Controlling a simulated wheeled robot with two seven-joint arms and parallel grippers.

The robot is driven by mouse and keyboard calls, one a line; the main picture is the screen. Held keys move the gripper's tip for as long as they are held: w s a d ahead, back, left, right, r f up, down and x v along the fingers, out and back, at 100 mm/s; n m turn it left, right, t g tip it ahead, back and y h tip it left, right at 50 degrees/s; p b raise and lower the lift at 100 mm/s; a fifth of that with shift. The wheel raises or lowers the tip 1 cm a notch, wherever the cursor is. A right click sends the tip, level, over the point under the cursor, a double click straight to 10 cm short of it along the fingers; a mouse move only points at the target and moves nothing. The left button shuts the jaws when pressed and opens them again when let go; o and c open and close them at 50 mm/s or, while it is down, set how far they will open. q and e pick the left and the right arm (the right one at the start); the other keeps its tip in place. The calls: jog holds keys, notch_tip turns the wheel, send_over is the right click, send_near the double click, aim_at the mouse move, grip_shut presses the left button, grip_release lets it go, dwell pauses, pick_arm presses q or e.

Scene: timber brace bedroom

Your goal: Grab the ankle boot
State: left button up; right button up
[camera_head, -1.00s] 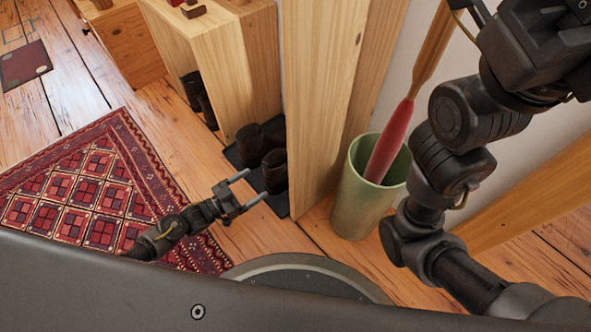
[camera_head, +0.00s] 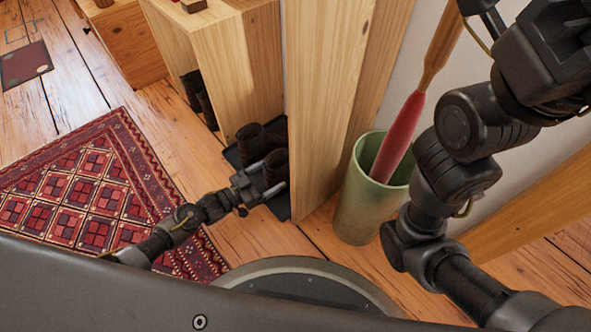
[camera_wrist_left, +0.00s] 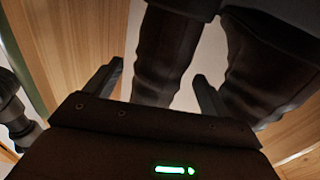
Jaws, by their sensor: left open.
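Dark brown ankle boots stand on a dark mat (camera_head: 279,207) beside the wooden unit. The nearer boot (camera_head: 275,163) has my left gripper (camera_head: 265,178) at it, fingers open and pointing toward its shaft. Another boot (camera_head: 250,143) stands just behind it. In the left wrist view, one boot shaft (camera_wrist_left: 165,55) shows between the two open fingertips, and a second boot (camera_wrist_left: 262,65) is right of the right finger. I cannot tell whether the fingers touch a boot. My right arm crosses the right side of the head view; its gripper is out of view.
A wooden post (camera_head: 325,100) rises right of the boots. A green bin (camera_head: 362,205) with a red-and-wood handled item (camera_head: 397,138) stands beyond it. More dark footwear (camera_head: 197,95) sits by the unit at left. A patterned red rug (camera_head: 75,195) covers the floor at left.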

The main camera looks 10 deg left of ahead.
aim_at(276, 165)
pick_arm(q)
jog(key=b+x, duration=0.1)
jog(key=x, duration=0.2)
jog(key=shift+w+d+f+b, duration=0.15)
jog(key=shift+w+d+b, duration=0.1)
jog(key=shift+w+b, duration=0.05)
jog(key=shift+w+d, duration=0.1)
jog(key=shift+d, duration=0.05)
grip_shut()
